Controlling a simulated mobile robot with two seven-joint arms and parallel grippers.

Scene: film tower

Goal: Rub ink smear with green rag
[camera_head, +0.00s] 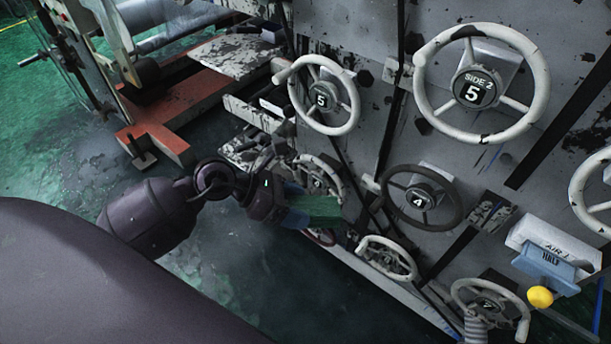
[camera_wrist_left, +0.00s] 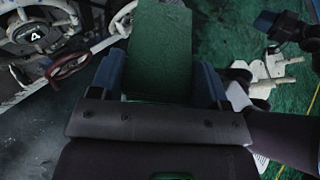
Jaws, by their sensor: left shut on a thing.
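My left gripper (camera_head: 296,207) is shut on the green rag (camera_head: 318,209), which looks like a flat green block. The rag sticks out past the blue fingers toward the lower handwheels, with the panel behind it. In the left wrist view the rag (camera_wrist_left: 160,48) sits between the two blue fingers. The grey panel (camera_head: 395,150) carries many dark stains and patches; I cannot tell which of them is the ink smear. I cannot tell whether the rag touches anything beyond the fingers.
A dark handwheel marked 4 (camera_head: 420,199) is right of the rag. A yellow knob (camera_head: 540,297) is at lower right. A red beam (camera_head: 165,125) lies behind my arm.

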